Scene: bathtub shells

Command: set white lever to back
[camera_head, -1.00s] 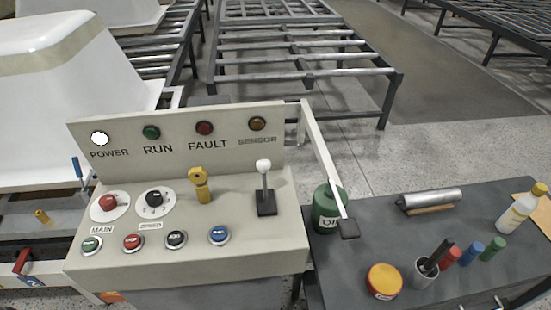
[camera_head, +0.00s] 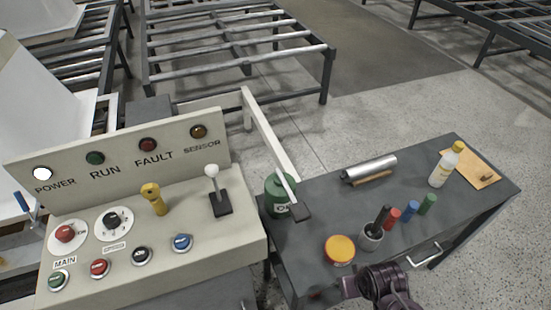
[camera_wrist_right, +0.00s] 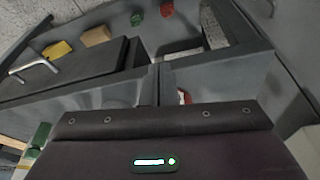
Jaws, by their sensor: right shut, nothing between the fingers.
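The white lever (camera_head: 213,175) has a round white knob on a grey stem. It stands nearly upright in a black base (camera_head: 221,206) on the right part of the beige control panel (camera_head: 180,222). My right gripper (camera_head: 349,287) comes in at the bottom edge, over the front of the dark side table, well to the right of the lever. It is shut and empty; its fingers (camera_wrist_right: 159,85) also show in the right wrist view. The lever cannot be made out in the wrist view. My left gripper is not in view.
A yellow lever (camera_head: 152,198), knobs and several push buttons share the panel. A white bar (camera_head: 270,140) slants down beside it. The dark table (camera_head: 325,215) holds a green can (camera_head: 279,196), a yellow-lidded tin (camera_head: 340,249), a pen cup (camera_head: 370,238) and a bottle (camera_head: 446,165).

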